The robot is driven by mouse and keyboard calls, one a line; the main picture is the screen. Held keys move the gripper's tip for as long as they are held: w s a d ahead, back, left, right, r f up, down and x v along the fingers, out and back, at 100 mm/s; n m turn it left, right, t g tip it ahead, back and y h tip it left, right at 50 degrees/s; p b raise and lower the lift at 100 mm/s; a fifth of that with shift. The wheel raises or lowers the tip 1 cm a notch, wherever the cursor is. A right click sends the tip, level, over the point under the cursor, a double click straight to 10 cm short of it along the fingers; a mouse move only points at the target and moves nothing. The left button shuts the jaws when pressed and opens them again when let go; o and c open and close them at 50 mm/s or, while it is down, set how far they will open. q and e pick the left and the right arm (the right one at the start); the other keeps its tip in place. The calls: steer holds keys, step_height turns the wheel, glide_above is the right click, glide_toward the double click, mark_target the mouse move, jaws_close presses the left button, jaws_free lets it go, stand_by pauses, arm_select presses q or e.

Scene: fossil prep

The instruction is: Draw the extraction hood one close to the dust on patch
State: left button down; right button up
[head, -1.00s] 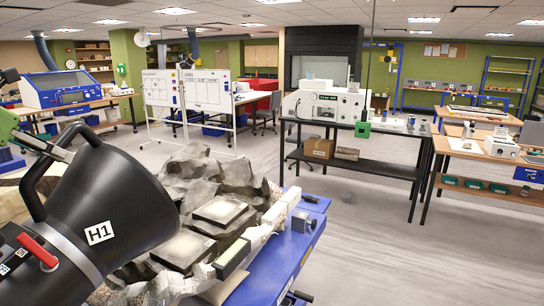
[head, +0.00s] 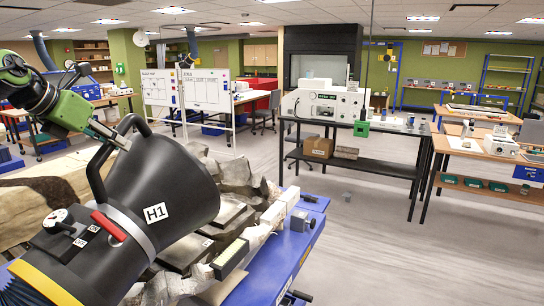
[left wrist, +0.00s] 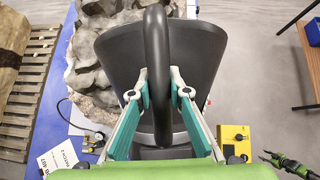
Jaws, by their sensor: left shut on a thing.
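The extraction hood, a black cone marked H1 (head: 165,190), fills the left front of the head view, its wide end over the rock. It also shows in the left wrist view (left wrist: 200,50). My left gripper (head: 122,140) is shut on the hood's black loop handle; its teal fingers (left wrist: 160,105) clasp the handle from both sides. The grey fossil block (head: 238,172) lies on a blue-topped table (head: 275,250). A flat squarish patch (head: 228,212) shows on it beside the hood's rim; the hood hides part of the block. I cannot make out dust.
A pallet (left wrist: 35,75) stands left. A black-and-green piece (left wrist: 290,163) at lower right is unclear.

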arm_select(q)
steer(key=shift+d, duration=0.2)
steer(key=w+d, duration=0.3)
steer(key=d, duration=0.1)
steer(key=shift+w+d, duration=0.15)
steer(key=shift+w, duration=0.25)
steer(key=c, duration=1.8)
jaws_free()
steer(key=shift+s, duration=0.1)
steer(key=v, duration=0.8)
